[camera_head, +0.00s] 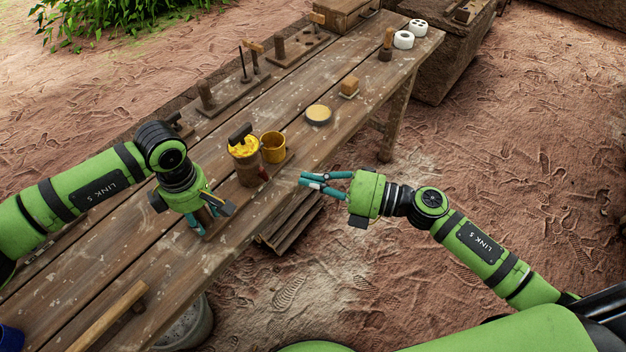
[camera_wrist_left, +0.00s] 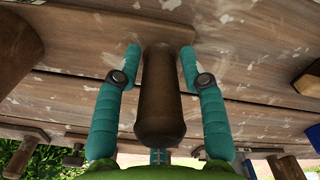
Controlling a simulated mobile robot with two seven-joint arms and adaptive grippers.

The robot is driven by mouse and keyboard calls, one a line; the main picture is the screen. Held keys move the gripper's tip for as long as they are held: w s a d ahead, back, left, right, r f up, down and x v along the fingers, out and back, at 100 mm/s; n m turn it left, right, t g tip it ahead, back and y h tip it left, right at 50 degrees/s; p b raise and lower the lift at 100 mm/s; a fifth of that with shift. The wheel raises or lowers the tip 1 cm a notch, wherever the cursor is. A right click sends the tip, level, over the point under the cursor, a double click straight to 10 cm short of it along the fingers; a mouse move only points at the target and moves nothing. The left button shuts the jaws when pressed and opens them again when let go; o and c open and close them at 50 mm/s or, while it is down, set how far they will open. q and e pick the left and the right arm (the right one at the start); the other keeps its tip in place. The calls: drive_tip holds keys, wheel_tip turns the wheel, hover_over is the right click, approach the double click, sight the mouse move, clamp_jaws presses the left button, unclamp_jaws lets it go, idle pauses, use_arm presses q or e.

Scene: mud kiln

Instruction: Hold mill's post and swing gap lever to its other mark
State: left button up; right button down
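A brown round post (camera_wrist_left: 160,95) stands between the two teal fingers of my left gripper (camera_wrist_left: 160,70) in the left wrist view. Narrow gaps show beside the post, so the fingers look open around it. In the head view my left gripper (camera_head: 197,222) is low over the bench and largely hides this post. A brown round body with a yellow-filled top and dark handle (camera_head: 245,160) stands to its right; it may be the mill. A small red piece (camera_head: 264,173) at its right may be the lever; its marks are too small to read. My right gripper (camera_head: 302,180) is empty off the bench's front edge.
A yellow cup (camera_head: 273,147) stands close beside the yellow-topped body. A round pale-topped disc (camera_head: 319,114) and a small block (camera_head: 349,86) are further along the bench (camera_head: 300,150). Pegged boards (camera_head: 234,92) line the back. A wooden bar (camera_head: 108,318) lies near the front left.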

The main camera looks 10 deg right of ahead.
idle(0.3)
use_arm(q)
wheel_tip(320, 180, up, 12)
drive_tip(key=shift+r, duration=0.1)
idle(0.4)
